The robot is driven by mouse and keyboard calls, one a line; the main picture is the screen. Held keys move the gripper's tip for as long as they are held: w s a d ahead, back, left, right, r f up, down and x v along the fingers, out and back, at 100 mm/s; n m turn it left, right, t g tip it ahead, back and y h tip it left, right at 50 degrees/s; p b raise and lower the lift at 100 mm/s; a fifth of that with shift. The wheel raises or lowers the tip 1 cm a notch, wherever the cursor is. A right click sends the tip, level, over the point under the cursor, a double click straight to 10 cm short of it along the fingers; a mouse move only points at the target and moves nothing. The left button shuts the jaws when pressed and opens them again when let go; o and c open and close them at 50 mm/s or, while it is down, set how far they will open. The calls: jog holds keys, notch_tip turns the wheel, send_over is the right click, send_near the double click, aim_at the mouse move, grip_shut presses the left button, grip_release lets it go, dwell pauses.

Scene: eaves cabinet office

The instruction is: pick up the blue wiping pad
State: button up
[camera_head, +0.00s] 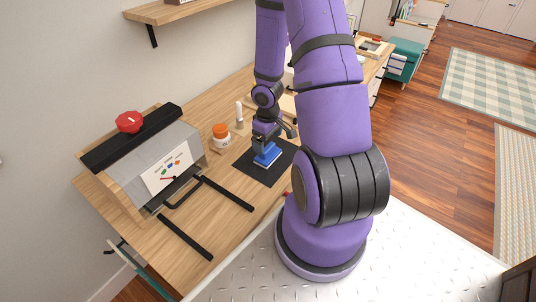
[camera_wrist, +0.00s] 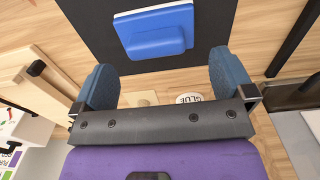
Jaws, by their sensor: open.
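The blue wiping pad (camera_head: 268,156) lies on a black mat (camera_head: 270,177) on the wooden desk. In the wrist view the pad (camera_wrist: 158,36) shows a raised blue grip block on top and a pale edge along its far side. My gripper (camera_wrist: 164,78) is open and empty, its two blue-grey fingers spread wider than the pad's grip. In that view the pad lies beyond the fingertips, roughly centred between them. In the head view my gripper (camera_head: 266,141) is just above the pad, and the wrist partly hides it. I cannot tell the exact height gap.
A jar with an orange lid (camera_head: 221,134) and a white cylinder (camera_head: 239,115) stand left of the mat. Black bars (camera_head: 186,238) lie on the desk in front. The mat around the pad is clear.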

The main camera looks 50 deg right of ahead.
aim_at(268, 147)
jog(key=shift+w+d+f, duration=0.1)
jog(key=shift+d+f, duration=0.05)
jog(key=shift+f, duration=1.15)
jog(key=shift+w+d+f, duration=0.1)
jog(key=shift+f, duration=1.2)
jog(key=c, duration=1)
jog(key=shift+r, duration=0.1)
